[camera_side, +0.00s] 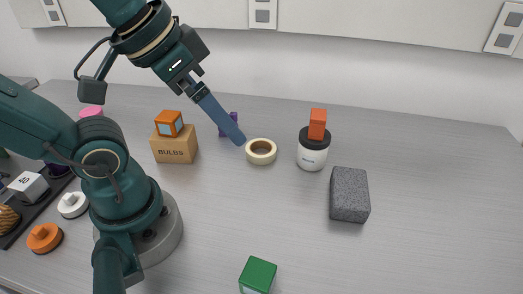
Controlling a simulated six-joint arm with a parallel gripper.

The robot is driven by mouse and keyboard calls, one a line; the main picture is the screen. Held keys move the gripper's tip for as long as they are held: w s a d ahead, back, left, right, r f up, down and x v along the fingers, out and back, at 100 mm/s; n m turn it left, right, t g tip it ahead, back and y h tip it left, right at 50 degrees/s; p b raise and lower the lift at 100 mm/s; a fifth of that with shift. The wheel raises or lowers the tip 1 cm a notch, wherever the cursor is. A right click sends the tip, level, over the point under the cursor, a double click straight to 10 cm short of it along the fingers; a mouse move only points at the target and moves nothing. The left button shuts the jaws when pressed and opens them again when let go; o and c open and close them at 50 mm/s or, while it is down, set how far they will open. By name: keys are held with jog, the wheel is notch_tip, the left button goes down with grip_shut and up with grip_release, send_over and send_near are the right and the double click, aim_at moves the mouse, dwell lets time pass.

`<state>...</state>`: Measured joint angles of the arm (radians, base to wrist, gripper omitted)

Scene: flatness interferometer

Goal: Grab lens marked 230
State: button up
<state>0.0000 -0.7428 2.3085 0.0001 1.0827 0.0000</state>
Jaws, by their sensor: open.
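I cannot make out the number 230 on anything, so I cannot tell which thing is the lens. Small coloured blocks stand about: an orange one with a pale blue face (168,123) on the BULBS box, a plain orange one (317,124) on a jar, a purple one (229,124) partly behind my fingers, and a green one (258,273) at the front edge. My gripper (239,140) points down and right, its blue-grey fingers seen nearly edge-on. It is open, with nothing visible between the fingers. Its tips appear just above and left of the tape roll.
The tape roll (261,152), a white jar (312,156) with a dark lid and a grey speckled block (350,195) stand mid-table. The cardboard BULBS box (173,149) is left of them. A dark tray (52,189) lies far left. The table's right side is clear.

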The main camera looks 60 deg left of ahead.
jog(key=w+a+m+y, duration=0.2)
jog(key=a+m+y, duration=0.25)
jog(key=a, duration=0.35)
jog(key=r+m+t+y, duration=0.15)
jog(key=m+y, duration=0.55)
jog(key=m, duration=1.4)
send_over(233, 115)
jog(key=s, duration=0.2)
jog(key=shift+t+h, duration=0.25)
notch_tip(233, 115, down, 18)
jog(key=shift+r, duration=0.2)
jog(key=shift+w+a+f+n, duration=0.1)
jog(key=shift+a+f+n, duration=0.05)
jog(key=shift+f+n, duration=0.1)
jog(key=shift+x, duration=2.35)
jog(key=c, duration=1.5)
